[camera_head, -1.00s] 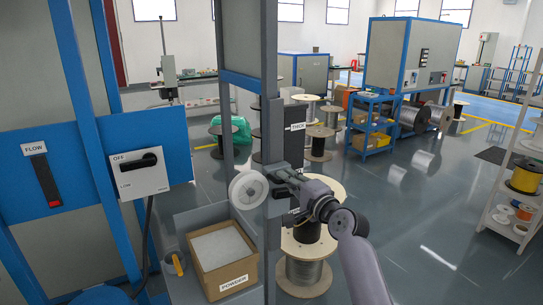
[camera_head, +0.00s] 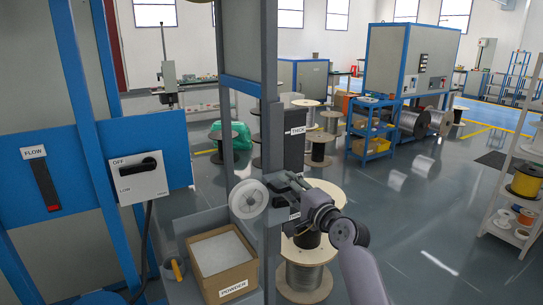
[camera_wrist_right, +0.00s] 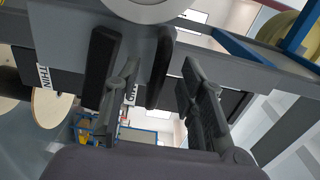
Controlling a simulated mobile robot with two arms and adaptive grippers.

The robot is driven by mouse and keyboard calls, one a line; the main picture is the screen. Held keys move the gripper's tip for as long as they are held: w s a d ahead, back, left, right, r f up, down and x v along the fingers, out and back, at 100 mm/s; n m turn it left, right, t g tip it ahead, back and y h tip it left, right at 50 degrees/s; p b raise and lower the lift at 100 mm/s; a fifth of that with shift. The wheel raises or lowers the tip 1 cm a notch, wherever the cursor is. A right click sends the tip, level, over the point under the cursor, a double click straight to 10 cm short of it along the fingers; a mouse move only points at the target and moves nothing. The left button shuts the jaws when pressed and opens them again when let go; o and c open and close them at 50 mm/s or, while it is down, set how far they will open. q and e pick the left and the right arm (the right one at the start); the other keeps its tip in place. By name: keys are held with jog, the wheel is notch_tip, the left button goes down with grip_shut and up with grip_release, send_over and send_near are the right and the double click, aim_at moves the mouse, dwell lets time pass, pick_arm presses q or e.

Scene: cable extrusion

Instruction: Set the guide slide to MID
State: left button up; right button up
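The guide slide's white round wheel (camera_head: 248,199) is beside a grey upright post in the head view; its lower edge shows at the top of the right wrist view (camera_wrist_right: 143,8). A THICK label (camera_head: 298,130) is on a dark panel behind. In the wrist view, a THIN label (camera_wrist_right: 45,80) is at left and another label (camera_wrist_right: 131,94) is partly hidden by a finger. My right gripper (camera_head: 287,184) is at the post, just right of the wheel. Its fingers (camera_wrist_right: 160,105) are apart, with a dark upright bar (camera_wrist_right: 160,65) beyond; contact is unclear. My left gripper is out of view.
A POWDER box (camera_head: 222,262) stands in a grey tray below the wheel. A FLOW slider (camera_head: 45,185) and a rotary switch (camera_head: 140,170) are on the blue frame at left. Cable spools (camera_head: 305,270) stand behind my right arm. Open floor lies at right.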

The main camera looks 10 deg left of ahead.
jog(key=shift+p+v, duration=1.5)
jog(key=shift+v, duration=0.9)
jog(key=p+v, duration=0.1)
jog(key=v, duration=0.2)
jog(key=shift+f, duration=0.1)
